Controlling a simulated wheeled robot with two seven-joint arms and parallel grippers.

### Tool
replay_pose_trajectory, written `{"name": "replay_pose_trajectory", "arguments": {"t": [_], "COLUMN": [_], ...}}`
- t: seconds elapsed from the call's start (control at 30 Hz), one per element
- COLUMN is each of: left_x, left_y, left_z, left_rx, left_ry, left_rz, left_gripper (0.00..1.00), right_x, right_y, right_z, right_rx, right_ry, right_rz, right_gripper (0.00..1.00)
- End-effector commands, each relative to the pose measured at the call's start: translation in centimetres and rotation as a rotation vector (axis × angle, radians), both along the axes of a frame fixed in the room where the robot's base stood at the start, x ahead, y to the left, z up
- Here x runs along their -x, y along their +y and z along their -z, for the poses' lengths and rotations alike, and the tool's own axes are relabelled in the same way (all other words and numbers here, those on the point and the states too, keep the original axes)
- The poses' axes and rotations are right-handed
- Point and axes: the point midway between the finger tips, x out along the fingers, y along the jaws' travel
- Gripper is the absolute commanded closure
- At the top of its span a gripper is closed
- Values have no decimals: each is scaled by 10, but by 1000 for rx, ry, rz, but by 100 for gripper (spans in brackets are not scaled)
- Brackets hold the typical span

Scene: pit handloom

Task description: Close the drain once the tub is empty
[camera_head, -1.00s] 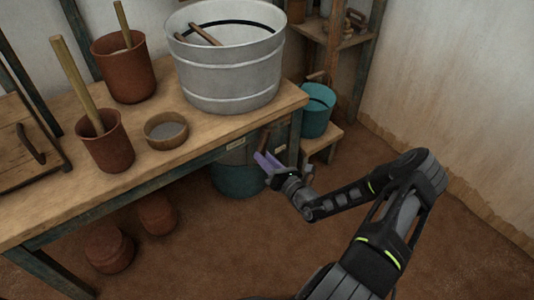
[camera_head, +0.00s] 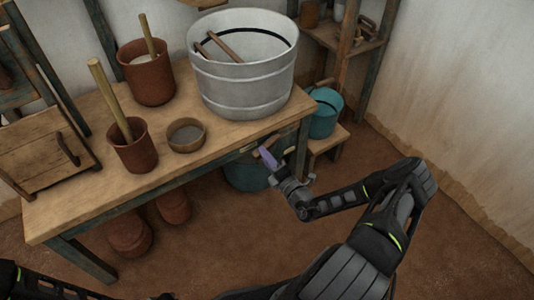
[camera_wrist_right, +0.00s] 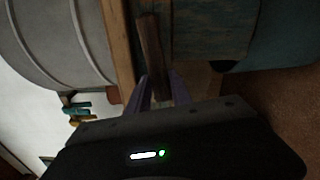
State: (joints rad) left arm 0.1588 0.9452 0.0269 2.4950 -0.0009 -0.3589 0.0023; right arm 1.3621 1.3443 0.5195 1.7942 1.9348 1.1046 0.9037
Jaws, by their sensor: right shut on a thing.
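The grey metal tub (camera_head: 243,85) stands on the wooden table, with wooden sticks (camera_head: 223,46) in it. I see pale inner walls with a dark line around them; I cannot tell whether liquid is left at the bottom. My right gripper (camera_head: 268,157), with purple fingers, is below the table's front edge near its right corner. In the right wrist view it (camera_wrist_right: 161,92) is shut on a brown wooden handle (camera_wrist_right: 152,50), which I take for the drain's. The drain opening is hidden. A teal tub (camera_head: 246,177) stands below, partly behind my gripper. My left gripper is out of view.
The wooden table (camera_head: 80,195) holds two brown pots (camera_head: 148,80) with sticks and a small bowl (camera_head: 187,135). A teal bucket (camera_head: 325,115) sits on a low stool (camera_head: 330,140) to the right. Round pots (camera_head: 128,235) stand under the table. The floor in front is clear.

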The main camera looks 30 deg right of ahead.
Motion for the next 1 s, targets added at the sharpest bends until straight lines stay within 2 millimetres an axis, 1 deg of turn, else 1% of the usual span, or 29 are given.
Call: {"name": "replay_pose_trajectory", "arguments": {"t": [0.03,0.3,0.5,0.83,0.87,1.0], "left_x": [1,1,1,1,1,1], "left_y": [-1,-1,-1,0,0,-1], "left_z": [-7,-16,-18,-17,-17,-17], "left_rx": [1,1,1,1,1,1], "left_ry": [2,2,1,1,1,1], "left_rz": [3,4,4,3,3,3], "left_gripper": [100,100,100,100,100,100], "right_x": [0,0,0,0,0,0], "right_y": [0,0,0,0,0,0], "right_z": [-6,-13,-15,-15,-15,-15], "right_rx": [-32,-160,-192,-195,-195,-194], "right_ry": [-1,-4,-5,-6,-6,-5], "right_rz": [2,2,2,3,4,3], "right_gripper": [100,100,100,100,73,61]}}
